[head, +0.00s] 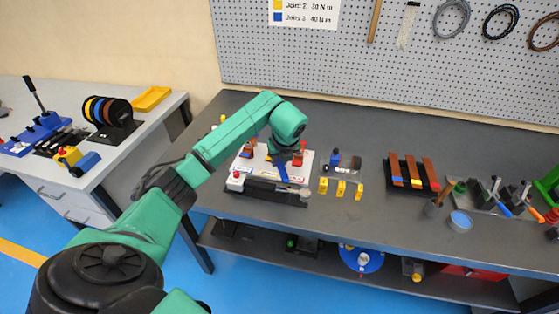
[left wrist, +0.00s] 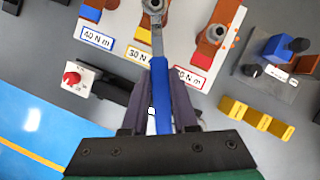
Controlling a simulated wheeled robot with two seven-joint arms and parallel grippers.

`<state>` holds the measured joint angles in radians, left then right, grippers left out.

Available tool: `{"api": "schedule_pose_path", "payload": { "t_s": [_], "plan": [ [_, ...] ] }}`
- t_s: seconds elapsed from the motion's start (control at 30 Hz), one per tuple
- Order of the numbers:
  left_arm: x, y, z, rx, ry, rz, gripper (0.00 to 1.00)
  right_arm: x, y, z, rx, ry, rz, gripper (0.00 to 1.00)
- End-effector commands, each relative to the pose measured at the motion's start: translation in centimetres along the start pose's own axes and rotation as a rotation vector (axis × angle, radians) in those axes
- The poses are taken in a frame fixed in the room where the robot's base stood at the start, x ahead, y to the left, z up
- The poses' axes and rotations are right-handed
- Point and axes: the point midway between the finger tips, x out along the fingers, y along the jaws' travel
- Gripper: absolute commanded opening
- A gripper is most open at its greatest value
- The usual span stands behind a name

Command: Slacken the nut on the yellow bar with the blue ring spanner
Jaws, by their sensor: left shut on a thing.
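My left gripper (head: 284,170) is over the white joint board (head: 262,164) on the bench. In the left wrist view its fingers (left wrist: 158,98) are shut on the blue handle of the ring spanner (left wrist: 161,84). The spanner's metal shaft points away over the board, and its ring end (left wrist: 153,7) lies at a nut near the top edge. I cannot tell whether the ring is seated around the nut. The yellow 30 N m label (left wrist: 138,56) is just left of the spanner; the bar behind it is mostly hidden. My right gripper is not in view.
A small box with a red knob (left wrist: 72,78) is at left. Yellow blocks (left wrist: 257,119) and a blue-black device (left wrist: 283,47) lie at right. A tray of copper bars (head: 413,173) is farther right.

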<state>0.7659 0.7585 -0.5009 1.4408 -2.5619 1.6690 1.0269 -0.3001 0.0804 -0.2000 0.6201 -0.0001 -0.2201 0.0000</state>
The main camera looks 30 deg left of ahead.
Motion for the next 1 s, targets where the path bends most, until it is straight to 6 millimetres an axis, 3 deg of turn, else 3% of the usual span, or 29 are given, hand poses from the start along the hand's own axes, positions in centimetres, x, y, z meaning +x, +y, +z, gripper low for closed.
{"api": "schedule_pose_path", "payload": {
  "t_s": [1.0],
  "plan": [
    [0.1,-2.2,0.2,-0.197,-0.002,0.083,0.00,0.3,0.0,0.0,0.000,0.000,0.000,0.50]
  ]
}}
